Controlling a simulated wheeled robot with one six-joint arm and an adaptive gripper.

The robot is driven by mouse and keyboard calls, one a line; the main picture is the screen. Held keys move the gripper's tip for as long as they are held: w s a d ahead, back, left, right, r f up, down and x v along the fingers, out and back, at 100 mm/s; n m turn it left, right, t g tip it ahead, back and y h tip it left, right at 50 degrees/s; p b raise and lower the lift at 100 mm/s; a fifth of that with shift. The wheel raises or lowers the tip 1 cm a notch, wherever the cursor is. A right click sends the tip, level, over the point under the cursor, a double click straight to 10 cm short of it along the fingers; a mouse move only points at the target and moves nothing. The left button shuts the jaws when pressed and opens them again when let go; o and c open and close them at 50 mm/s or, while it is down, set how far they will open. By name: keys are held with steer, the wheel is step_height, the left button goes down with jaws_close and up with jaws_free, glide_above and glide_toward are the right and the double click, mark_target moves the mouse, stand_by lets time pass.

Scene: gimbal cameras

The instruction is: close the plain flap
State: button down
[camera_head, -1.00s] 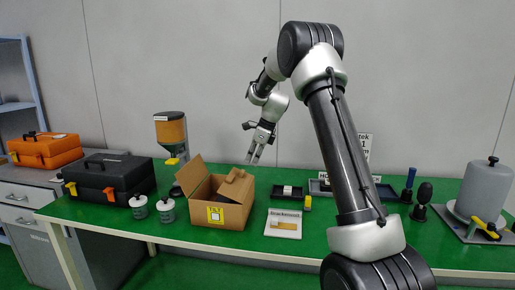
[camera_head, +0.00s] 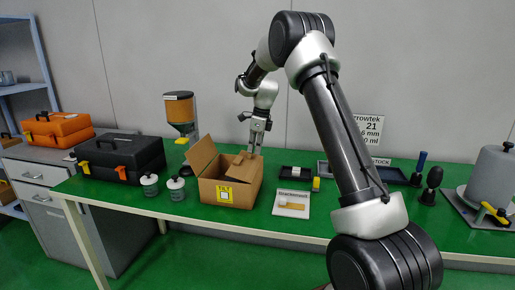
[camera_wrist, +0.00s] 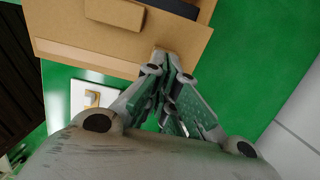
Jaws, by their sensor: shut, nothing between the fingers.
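An open cardboard box (camera_head: 227,192) with a yellow-and-white label on its front stands on the green table. Its left flap (camera_head: 200,154) is raised and tilts outward, with no marking that I can see. Another flap (camera_head: 243,167) at the right leans inward over the opening. My gripper (camera_head: 254,154) is shut and empty, pointing down at the box's back right. In the wrist view my fingertips (camera_wrist: 172,58) meet the edge of the cardboard (camera_wrist: 110,58); I cannot tell whether they touch it. Which flap is the plain one is not certain.
Two small jars (camera_head: 176,188) and a black toolbox (camera_head: 122,158) stand left of the box. A dispenser (camera_head: 180,110) is behind it. A white card (camera_head: 291,204) and a black tray (camera_head: 295,173) lie to the right. Green table is clear in front of the card.

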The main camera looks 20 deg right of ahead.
steer(key=shift+w+a+f+h, duration=0.15)
steer(key=shift+w+a+h, duration=0.05)
steer(key=shift+a+h, duration=0.1)
steer(key=shift+w+a+f, duration=0.1)
steer(key=shift+w+f, duration=0.05)
steer(key=shift+f, duration=0.05)
